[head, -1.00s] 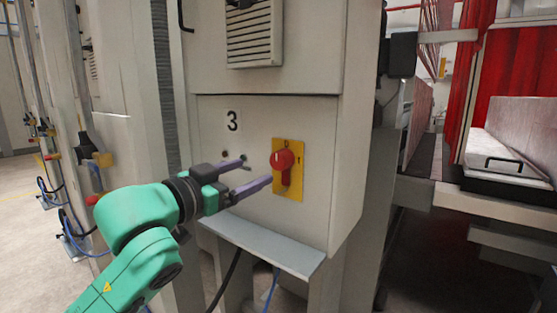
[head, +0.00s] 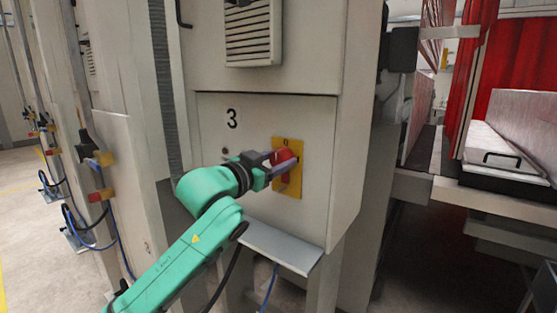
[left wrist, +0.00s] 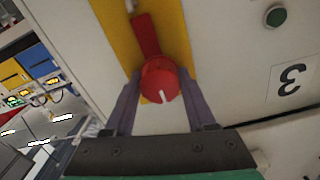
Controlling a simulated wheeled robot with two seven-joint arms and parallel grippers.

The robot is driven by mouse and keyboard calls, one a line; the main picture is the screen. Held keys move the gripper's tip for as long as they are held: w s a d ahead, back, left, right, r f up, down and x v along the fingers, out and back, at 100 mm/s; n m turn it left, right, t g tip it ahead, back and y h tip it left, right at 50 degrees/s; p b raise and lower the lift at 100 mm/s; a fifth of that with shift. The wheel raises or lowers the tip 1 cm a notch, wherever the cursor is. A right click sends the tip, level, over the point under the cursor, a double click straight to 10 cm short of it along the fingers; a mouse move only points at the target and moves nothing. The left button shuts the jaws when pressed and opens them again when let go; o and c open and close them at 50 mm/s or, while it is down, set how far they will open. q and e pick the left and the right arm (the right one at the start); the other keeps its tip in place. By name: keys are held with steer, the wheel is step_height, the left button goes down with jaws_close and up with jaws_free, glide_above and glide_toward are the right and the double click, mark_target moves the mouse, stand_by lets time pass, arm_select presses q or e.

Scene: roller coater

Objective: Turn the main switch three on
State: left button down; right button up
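The main switch is a red rotary knob with a handle (head: 287,178) on a yellow plate (head: 294,192), set in the grey cabinet panel below and right of the label "3" (head: 232,118). The handle hangs downward in the head view. In the left wrist view the round red knob (left wrist: 160,82) has a white mark, and its handle (left wrist: 146,35) points up the picture. My left gripper (head: 283,160) is at the switch with its two purple fingers apart, one on each side of the knob. I cannot tell whether they touch it. My right gripper is not in view.
A grey sloped ledge (head: 270,246) juts out below the panel. A vent grille (head: 250,35) is above. Machinery with red curtains (head: 520,60) stands at right. Open floor (head: 40,250) lies at left.

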arm_select(q)
steer(key=m+p, duration=0.1)
steer(key=m, duration=0.1)
steer(key=m+p, duration=0.1)
steer(key=p, duration=0.1)
steer(key=shift+r+m+p, duration=0.2)
steer(key=shift+m+p, duration=0.1)
steer(key=shift+m, duration=0.1)
steer(key=m+p, duration=0.3)
steer(key=m, duration=0.1)
steer(key=shift+m, duration=0.3)
steer(key=m+p, duration=0.3)
steer(key=m, duration=0.1)
steer(key=shift+f+m, duration=0.1)
steer(key=shift+m, duration=0.2)
steer(key=m+p, duration=0.1)
steer(key=m, duration=0.1)
steer(key=m+p, duration=0.1)
steer(key=m, duration=0.1)
steer(key=shift+f+m, duration=0.2)
steer(key=shift+m, duration=0.2)
steer(key=shift+p, duration=0.3)
steer(key=shift+c, duration=1.1)
jaws_free()
steer(key=shift+s, duration=0.1)
